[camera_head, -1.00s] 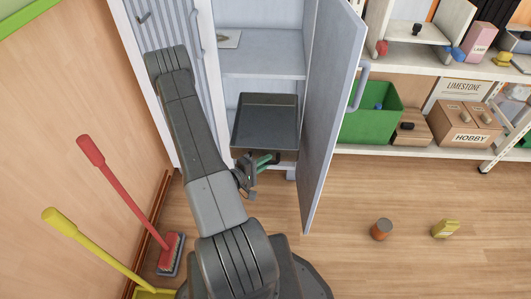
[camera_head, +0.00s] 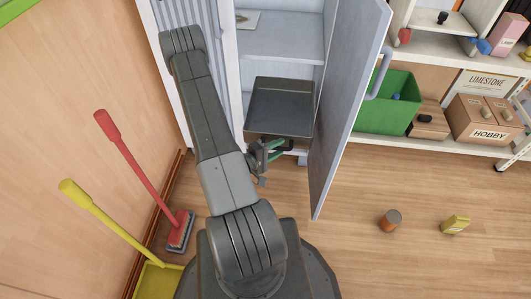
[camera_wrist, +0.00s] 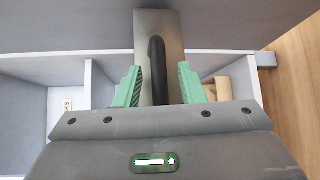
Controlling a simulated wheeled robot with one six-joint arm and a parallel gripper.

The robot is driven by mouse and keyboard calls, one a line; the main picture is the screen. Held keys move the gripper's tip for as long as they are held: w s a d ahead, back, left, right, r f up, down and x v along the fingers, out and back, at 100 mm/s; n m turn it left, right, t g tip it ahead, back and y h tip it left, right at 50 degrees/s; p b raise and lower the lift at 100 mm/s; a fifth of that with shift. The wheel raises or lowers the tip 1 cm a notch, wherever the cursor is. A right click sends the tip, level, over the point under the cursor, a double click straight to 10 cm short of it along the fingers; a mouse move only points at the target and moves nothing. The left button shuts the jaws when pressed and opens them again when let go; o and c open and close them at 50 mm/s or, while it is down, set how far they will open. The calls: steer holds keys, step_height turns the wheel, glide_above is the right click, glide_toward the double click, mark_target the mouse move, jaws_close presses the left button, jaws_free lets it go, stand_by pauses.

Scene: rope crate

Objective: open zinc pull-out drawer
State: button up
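The zinc drawer (camera_head: 281,103) is a dark grey tray. It stands part way out of the open pale cabinet, below the shelf. In the wrist view its narrow grey front (camera_wrist: 143,35) bears a black bar handle (camera_wrist: 157,62). My gripper (camera_head: 274,150) is at the drawer's front edge; in the wrist view my gripper (camera_wrist: 158,88) has one green finger on each side of the handle. Gaps show between the fingers and the bar, so it is open around the handle. The handle's near end is hidden behind the gripper body.
The cabinet door (camera_head: 346,110) stands open just right of the drawer. A red brush (camera_head: 180,232) and a yellow dustpan (camera_head: 155,278) stand at left.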

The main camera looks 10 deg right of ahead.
steer(key=p+v, duration=0.2)
steer(key=v, duration=1.1)
steer(key=shift+s+a, duration=0.2)
steer(key=shift+d, duration=0.1)
steer(key=b+x, duration=0.2)
steer(key=x, duration=1.1)
steer(key=shift+w+d, duration=0.25)
steer(key=shift+s, duration=0.1)
